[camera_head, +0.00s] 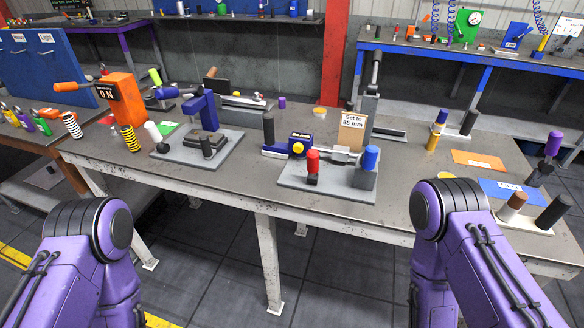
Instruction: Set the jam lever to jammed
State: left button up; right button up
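No lever in view carries a label that I can read as jam or jammed, so I cannot tell which one is the jam lever. An orange box (122,98) with an "ON" sign stands at the table's left end, with an orange-handled lever (72,87) pointing left. A purple-handled lever (553,144) on a dark base stands at the far right. A tall dark upright lever (375,72) stands behind the "Set to 85 mm" sign (352,130). My two purple arms show only at the bottom left and bottom right. Neither gripper is in view.
An orange mat (477,159) and a blue mat (505,190) lie at the right. The table is bare between the two fixtures.

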aim_at(313, 155)
jog(key=u, duration=2.7)
jog(key=k, duration=2.5)
jog(key=z, duration=1.4)
